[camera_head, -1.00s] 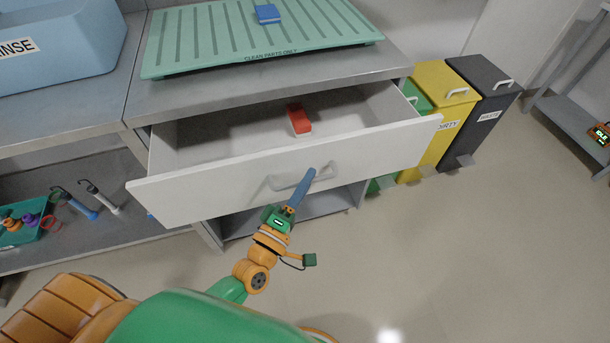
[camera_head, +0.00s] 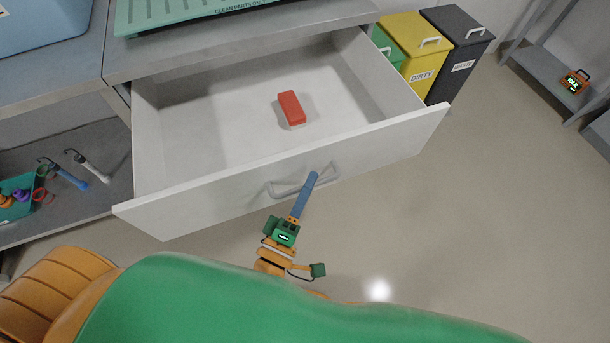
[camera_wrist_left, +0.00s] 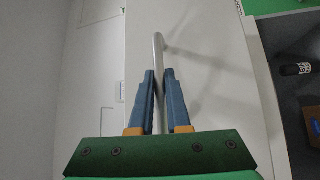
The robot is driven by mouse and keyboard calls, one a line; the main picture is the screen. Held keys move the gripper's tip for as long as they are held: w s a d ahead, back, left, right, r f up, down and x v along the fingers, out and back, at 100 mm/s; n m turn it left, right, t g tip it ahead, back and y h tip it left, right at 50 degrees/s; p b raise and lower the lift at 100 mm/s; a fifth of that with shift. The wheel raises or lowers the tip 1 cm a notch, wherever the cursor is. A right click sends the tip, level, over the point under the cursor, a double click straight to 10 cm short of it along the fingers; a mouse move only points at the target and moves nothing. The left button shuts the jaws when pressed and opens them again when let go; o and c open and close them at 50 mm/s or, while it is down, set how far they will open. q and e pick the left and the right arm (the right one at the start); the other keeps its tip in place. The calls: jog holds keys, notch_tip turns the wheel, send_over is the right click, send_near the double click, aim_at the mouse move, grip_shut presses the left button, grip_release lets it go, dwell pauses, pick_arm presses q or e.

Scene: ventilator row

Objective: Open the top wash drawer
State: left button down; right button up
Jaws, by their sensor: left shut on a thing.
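The top wash drawer (camera_head: 230,190) is a white drawer that stands well out from the grey counter. Its inside shows from above, with a red block (camera_head: 291,108) lying on its floor. My left gripper (camera_head: 311,178) is at the grey bar handle (camera_head: 286,189) on the drawer's front. In the left wrist view, the blue fingers (camera_wrist_left: 161,100) lie on both sides of the handle bar (camera_wrist_left: 158,52) and are shut on it. My right gripper is in neither view.
A green ribbed tray (camera_head: 180,14) sits on the counter above. Yellow (camera_head: 410,38) and dark grey (camera_head: 457,45) bins stand right of the drawer. A lower shelf at left holds a teal tray (camera_head: 17,205) and tools.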

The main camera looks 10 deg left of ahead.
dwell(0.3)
pick_arm(q)
jog(key=c, duration=0.9)
grip_release()
jog(key=b+v, duration=0.1)
jog(key=v, duration=0.6)
jog(key=shift+s, duration=0.1)
jog(key=s+a+f+m+g+p, duration=0.2)
jog(key=f+m+g, duration=0.2)
jog(key=f, duration=0.3)
jog(key=s+a+f+m+g+y+p, duration=0.1)
jog(key=f+m+g+p, duration=0.3)
jog(key=f, duration=0.3)
jog(key=s+a+f+m+g+p, duration=0.1)
jog(key=s+a+f+m+g, duration=0.15)
jog(key=f+m, duration=0.35)
jog(key=s+a+f+m+g+y, duration=0.1)
jog(key=s+a+f+g, duration=0.1)
jog(key=s, duration=0.2)
jog(key=s+a+f+m+g+y+p, duration=0.1)
jog(key=s+a+f+g, duration=0.1)
jog(key=s+g, duration=0.1)
jog(key=s+a+f+g+y+p, duration=0.1)
jog(key=s+a+f+g, duration=0.1)
jog(key=s, duration=0.3)
jog(key=shift+s+f+m+g, duration=0.2)
jog(key=shift+f+m+g, duration=0.2)
jog(key=shift+f, duration=0.1)
